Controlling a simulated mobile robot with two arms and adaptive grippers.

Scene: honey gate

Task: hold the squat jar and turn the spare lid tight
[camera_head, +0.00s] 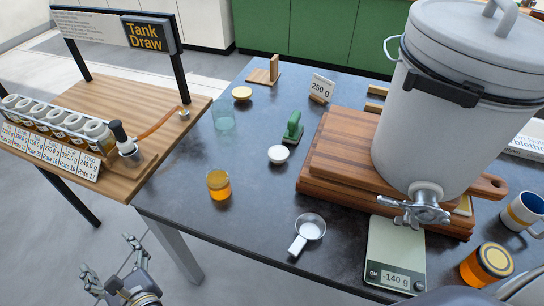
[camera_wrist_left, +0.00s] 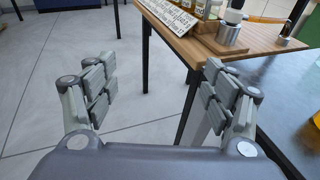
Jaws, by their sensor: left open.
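A small amber jar (camera_head: 218,184) stands upright near the table's left front edge. A clear, empty-looking glass jar (camera_head: 224,118) stands behind it. A gold lid (camera_head: 242,93) lies farther back, apart from both jars. A larger honey jar with a gold-and-dark lid (camera_head: 487,264) is at the front right. I cannot tell for sure which jar is the squat one. My left gripper (camera_head: 109,258) is low at the left, off the table's front edge and away from the jars. In the left wrist view it (camera_wrist_left: 160,88) is open and empty. My right gripper does not show.
A big white honey tank (camera_head: 440,110) stands on wooden boards at the right. A scale (camera_head: 397,252), a small strainer or scoop (camera_head: 310,227), a white bowl (camera_head: 278,154) and a green stamp-like tool (camera_head: 293,128) are on the table. A wooden side table (camera_head: 150,90) with several sample jars is left.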

